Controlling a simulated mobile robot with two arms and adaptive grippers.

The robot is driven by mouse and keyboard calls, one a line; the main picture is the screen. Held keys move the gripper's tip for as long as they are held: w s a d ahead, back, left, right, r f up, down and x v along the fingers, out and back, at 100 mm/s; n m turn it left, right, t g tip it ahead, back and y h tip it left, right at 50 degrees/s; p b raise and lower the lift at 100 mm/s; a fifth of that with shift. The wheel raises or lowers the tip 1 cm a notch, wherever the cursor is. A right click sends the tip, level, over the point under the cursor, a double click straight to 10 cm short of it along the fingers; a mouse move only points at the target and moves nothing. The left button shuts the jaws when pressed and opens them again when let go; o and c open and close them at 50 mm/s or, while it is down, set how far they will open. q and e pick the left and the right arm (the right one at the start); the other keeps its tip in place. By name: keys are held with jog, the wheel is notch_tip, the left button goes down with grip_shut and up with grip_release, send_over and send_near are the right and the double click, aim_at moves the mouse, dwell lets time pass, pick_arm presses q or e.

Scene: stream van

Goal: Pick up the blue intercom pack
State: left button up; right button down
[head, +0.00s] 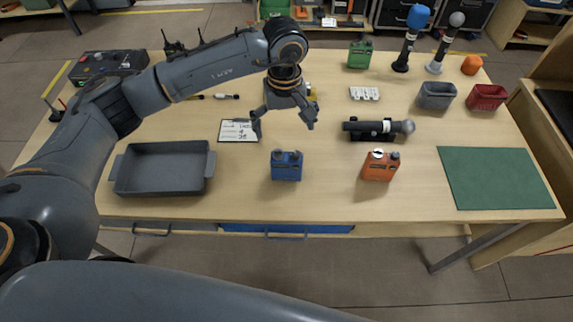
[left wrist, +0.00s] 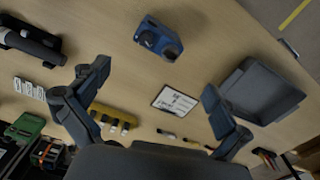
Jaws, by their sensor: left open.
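The blue intercom pack (head: 286,166) stands upright near the front middle of the table in the head view. It also shows at the top of the left wrist view (left wrist: 158,40), out beyond the fingertips. My left gripper (head: 285,122) is open and empty, above the table and behind the blue pack; its two fingers are spread in the left wrist view (left wrist: 158,82). The gripper does not touch the pack. My right gripper is not in view.
A grey tray (head: 164,190) stands left of the pack, and an orange pack (head: 380,166) stands to its right. A card (head: 238,130) lies behind it. A black microphone (head: 372,127) lies behind the orange pack. A green mat (head: 494,178) lies far right.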

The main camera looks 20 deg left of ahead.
aim_at(287, 154)
pick_arm(q)
notch_tip(287, 154, down, 8)
jog(key=shift+d+r+p, duration=0.1)
jog(key=shift+p, duration=0.85)
notch_tip(287, 154, down, 5)
jog(key=p, duration=0.2)
jog(key=shift+w+d+p, duration=0.1)
jog(key=shift+p, duration=0.2)
jog(key=shift+f, duration=0.2)
jog(key=c, duration=1.2)
jog(key=shift+r, duration=0.1)
